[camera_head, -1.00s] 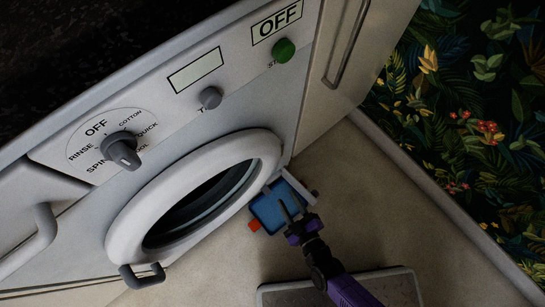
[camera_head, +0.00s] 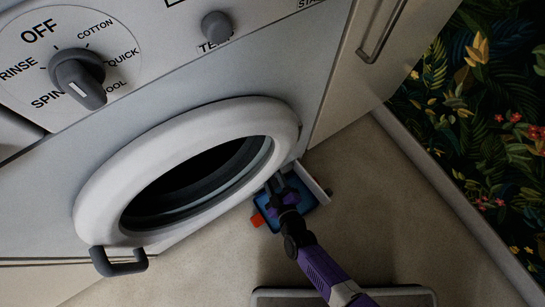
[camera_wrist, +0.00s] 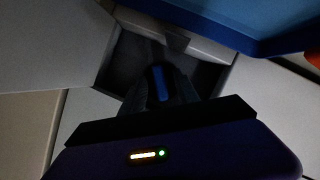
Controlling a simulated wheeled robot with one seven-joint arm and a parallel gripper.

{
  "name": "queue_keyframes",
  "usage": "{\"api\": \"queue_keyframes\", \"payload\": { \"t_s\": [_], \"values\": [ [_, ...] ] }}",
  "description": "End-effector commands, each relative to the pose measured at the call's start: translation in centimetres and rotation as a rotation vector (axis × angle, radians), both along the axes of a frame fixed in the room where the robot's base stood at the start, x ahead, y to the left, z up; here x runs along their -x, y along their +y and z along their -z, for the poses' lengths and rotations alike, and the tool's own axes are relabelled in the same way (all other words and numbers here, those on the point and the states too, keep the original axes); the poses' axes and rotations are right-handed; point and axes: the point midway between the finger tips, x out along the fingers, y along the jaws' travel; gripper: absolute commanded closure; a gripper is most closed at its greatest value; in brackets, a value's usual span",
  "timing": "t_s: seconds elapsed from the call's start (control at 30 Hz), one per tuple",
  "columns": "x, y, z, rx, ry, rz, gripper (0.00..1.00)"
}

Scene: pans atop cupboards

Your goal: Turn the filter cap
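The filter recess (camera_wrist: 208,78) is a dark square opening low on the washer front in the wrist view. My gripper (camera_wrist: 160,78) points into the recess; the fingertips are in shadow. In the head view my gripper (camera_head: 277,183) is at the washer's lower right corner, above a blue tray (camera_head: 312,203). I cannot tell whether the fingers touch or grip anything.
The washer's round door (camera_head: 95,185) is beside my gripper on the left. The blue tray also fills the upper right of the wrist view (camera_wrist: 225,15), close to my gripper. Open floor (camera_head: 370,200) lies to the right.

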Motion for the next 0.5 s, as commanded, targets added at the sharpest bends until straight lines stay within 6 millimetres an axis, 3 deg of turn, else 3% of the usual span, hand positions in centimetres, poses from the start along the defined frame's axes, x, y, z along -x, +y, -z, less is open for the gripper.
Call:
{"api": "queue_keyframes", "payload": {
  "t_s": [0.33,0.5],
  "values": [
    [-0.35,0.11,0.06,0.001,0.000,0.000,0.63],
    [-0.34,0.10,0.07,0.001,0.000,0.000,0.96]
  ]
}}
